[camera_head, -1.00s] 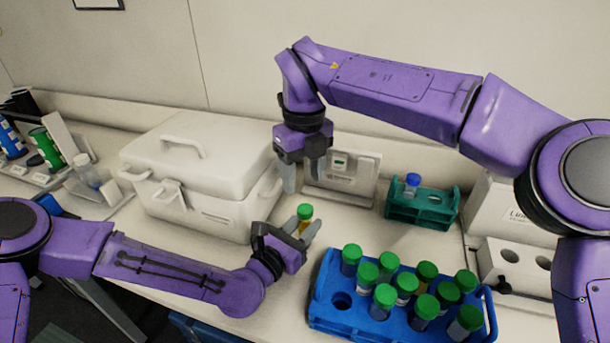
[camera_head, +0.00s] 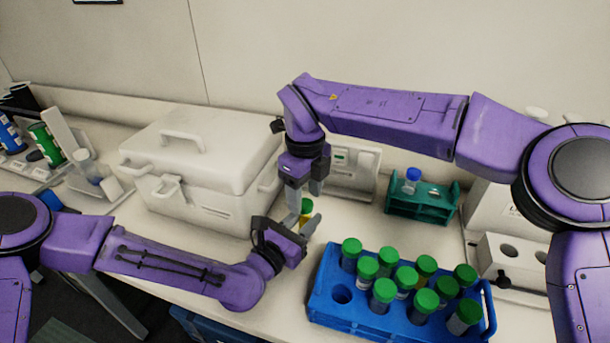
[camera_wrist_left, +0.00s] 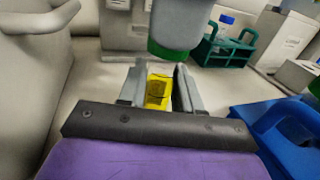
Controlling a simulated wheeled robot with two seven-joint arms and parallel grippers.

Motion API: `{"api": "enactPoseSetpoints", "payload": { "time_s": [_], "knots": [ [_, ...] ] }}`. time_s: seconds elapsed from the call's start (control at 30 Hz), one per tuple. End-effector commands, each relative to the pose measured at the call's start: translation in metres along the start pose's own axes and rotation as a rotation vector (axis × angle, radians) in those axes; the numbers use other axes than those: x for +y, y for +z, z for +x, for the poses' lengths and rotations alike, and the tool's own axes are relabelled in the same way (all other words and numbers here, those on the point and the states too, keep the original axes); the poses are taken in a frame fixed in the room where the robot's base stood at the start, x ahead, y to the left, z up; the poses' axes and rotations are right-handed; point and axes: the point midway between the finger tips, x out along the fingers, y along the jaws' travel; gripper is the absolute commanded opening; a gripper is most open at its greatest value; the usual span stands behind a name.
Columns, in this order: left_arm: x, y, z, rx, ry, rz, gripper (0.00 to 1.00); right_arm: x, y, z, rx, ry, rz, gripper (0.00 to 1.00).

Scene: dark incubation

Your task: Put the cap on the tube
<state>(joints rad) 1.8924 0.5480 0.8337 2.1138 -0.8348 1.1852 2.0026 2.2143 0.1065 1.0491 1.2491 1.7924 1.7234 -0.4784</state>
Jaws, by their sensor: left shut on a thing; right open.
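My left gripper (camera_head: 302,226) is shut on a tube with yellow contents (camera_head: 306,207), above the counter in front of the white box. In the left wrist view the tube (camera_wrist_left: 157,91) sits between the two fingers. My right gripper (camera_head: 304,192) is open, its fingers pointing down right at the tube's top.
A blue rack (camera_head: 325,302) with several green-capped tubes stands at the front right. The white box (camera_head: 200,170) stands to the left. A white device (camera_head: 350,172) is behind the right gripper.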

Motion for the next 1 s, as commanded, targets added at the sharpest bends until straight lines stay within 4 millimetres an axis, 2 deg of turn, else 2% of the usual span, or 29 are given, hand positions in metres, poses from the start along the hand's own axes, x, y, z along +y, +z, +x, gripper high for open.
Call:
{"api": "enactPoseSetpoints", "payload": {
  "time_s": [0.17, 0.43, 0.47, 0.6, 0.63, 0.93, 0.97, 1.0],
  "knots": [
    [0.0001, -0.0003, -0.0001, 0.001, 0.000, 0.000, 0.00, 0.0001, -0.0001, 0.0134, -0.001, 0.001, 0.001, 0.56],
    [0.0001, -0.0004, -0.0001, 0.001, 0.000, 0.000, 0.00, 0.0002, -0.0001, 0.0149, -0.001, 0.001, 0.001, 0.56],
    [0.0001, -0.0004, -0.0001, 0.001, 0.000, 0.000, 0.00, 0.0001, -0.0001, 0.0148, -0.001, 0.001, 0.001, 0.50],
    [0.0001, -0.0004, -0.0001, 0.001, 0.000, 0.000, 0.00, 0.0001, -0.0001, 0.0147, -0.001, 0.001, 0.001, 0.04],
    [0.0001, -0.0004, -0.0001, 0.001, 0.000, 0.000, 0.00, 0.0001, -0.0001, 0.0146, -0.001, 0.001, 0.001, 0.00],
    [0.0001, -0.0004, -0.0001, 0.001, 0.000, 0.000, 0.00, 0.0002, 0.0000, 0.0146, -0.001, 0.001, 0.014, 0.00],
    [0.0001, -0.0004, -0.0001, 0.001, 0.000, 0.000, 0.00, 0.0002, 0.0000, 0.0146, -0.001, 0.001, 0.014, 0.41],
    [0.0001, -0.0004, -0.0001, 0.001, 0.000, 0.000, 0.00, 0.0003, 0.0000, 0.0146, -0.001, 0.001, 0.014, 0.54]
  ]
}}
